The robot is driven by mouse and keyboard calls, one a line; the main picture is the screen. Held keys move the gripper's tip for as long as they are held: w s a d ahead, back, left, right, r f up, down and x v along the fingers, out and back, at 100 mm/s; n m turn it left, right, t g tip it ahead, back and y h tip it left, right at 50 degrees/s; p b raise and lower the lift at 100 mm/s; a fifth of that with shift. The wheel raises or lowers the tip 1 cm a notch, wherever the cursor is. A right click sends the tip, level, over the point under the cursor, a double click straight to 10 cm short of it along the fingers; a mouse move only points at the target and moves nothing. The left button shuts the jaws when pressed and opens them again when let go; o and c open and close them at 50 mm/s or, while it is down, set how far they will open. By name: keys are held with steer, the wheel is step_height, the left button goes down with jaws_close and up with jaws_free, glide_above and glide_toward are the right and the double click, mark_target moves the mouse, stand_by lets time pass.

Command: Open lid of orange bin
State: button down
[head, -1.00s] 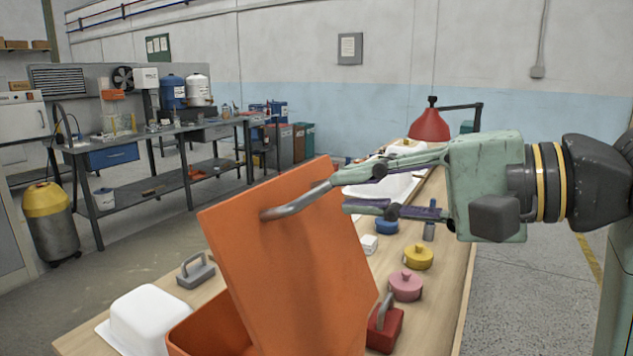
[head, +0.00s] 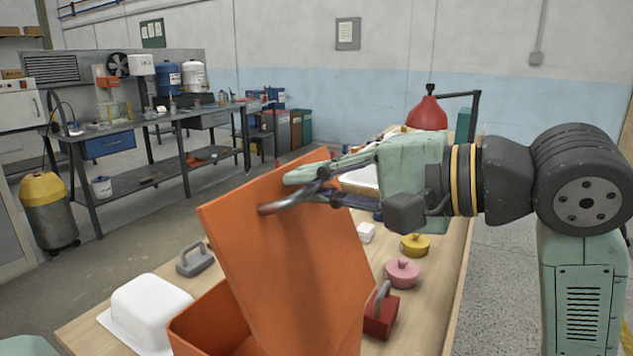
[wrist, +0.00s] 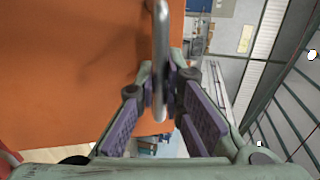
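The orange bin (head: 212,325) stands at the front of the wooden table in the head view. Its orange lid (head: 285,260) is raised steeply and leans back, with the bin's inside partly visible at left. A grey bar handle (head: 272,208) is on the lid's upper face. My gripper (head: 303,188) reaches in from the right at the handle. In the wrist view the handle (wrist: 160,50) runs between my two purple-padded fingers (wrist: 162,85), whose tips sit close against both its sides. The fingers look shut on it. The lid's lower part hides the bin's right side.
A white tub (head: 150,305) and a grey handled block (head: 194,258) are left of the bin. A red handled block (head: 381,312), a pink lidded pot (head: 402,272) and a yellow one (head: 415,244) stand right of it. A red funnel-like object (head: 427,115) is behind.

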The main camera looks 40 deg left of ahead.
steer(key=shift+d, duration=0.1)
stand_by(0.7)
steer(key=w+d+g+y+b, duration=0.1)
steer(key=d+y+b, duration=0.4)
steer(key=d, duration=0.5)
steer(key=shift+w+d+f+y+b, duration=0.15)
steer(key=shift+w+f+y+b, duration=0.2)
steer(key=shift+w+b, duration=0.6)
steer(key=shift+s+r, duration=0.1)
steer(key=shift+s, duration=0.05)
steer(key=c, duration=2)
jaws_free()
steer(key=v, duration=1.2)
